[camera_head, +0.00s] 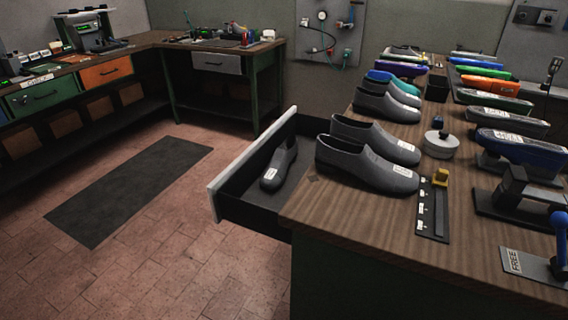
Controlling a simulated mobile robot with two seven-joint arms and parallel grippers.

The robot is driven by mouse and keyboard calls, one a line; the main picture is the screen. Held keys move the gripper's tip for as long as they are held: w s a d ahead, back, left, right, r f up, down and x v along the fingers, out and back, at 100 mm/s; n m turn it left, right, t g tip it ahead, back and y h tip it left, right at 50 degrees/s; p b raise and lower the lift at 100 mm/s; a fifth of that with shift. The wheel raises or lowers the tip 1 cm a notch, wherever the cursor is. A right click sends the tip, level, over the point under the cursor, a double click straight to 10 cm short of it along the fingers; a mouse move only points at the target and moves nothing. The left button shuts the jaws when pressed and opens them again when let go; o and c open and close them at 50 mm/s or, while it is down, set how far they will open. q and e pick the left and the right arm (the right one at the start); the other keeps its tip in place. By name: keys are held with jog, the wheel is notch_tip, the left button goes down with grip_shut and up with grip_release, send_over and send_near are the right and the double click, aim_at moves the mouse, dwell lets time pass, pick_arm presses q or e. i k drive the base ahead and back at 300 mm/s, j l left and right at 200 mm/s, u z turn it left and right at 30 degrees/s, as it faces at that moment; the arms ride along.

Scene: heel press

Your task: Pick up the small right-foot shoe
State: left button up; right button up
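Several dark grey shoes with white labels are in view. A single one (280,165) lies in an open drawer (252,207) at the left end of the wooden bench. Two larger-looking ones stand side by side on the bench top, a front one (352,166) and one behind it (368,138). Another grey shoe (386,105) stands farther back, beside a teal shoe (404,86). The labels are too small to read, so I cannot tell which is the small right-foot shoe. Neither of my grippers is in view.
The bench (330,215) also holds a black size gauge with a yellow slider (436,195), a round grey-white piece (440,145), coloured lasts and a press (520,195) at right. The open drawer juts over the floor. A dark mat (130,185) lies on clear floor.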

aim_at(275, 176)
jog(key=i+j+z, duration=0.45)
jog(key=j, duration=0.3)
jog(key=i+j+z, duration=0.25)
jog(key=j, duration=0.2)
jog(key=i+j+z, duration=0.25)
jog(key=j, duration=0.2)
jog(key=j+z, duration=0.2)
jog(key=j, duration=0.3)
jog(key=i+j+z, duration=0.1)
jog(key=j+z, duration=0.15)
jog(key=j, duration=0.25)
jog(key=j+z, duration=0.25)
jog(key=j, duration=0.25)
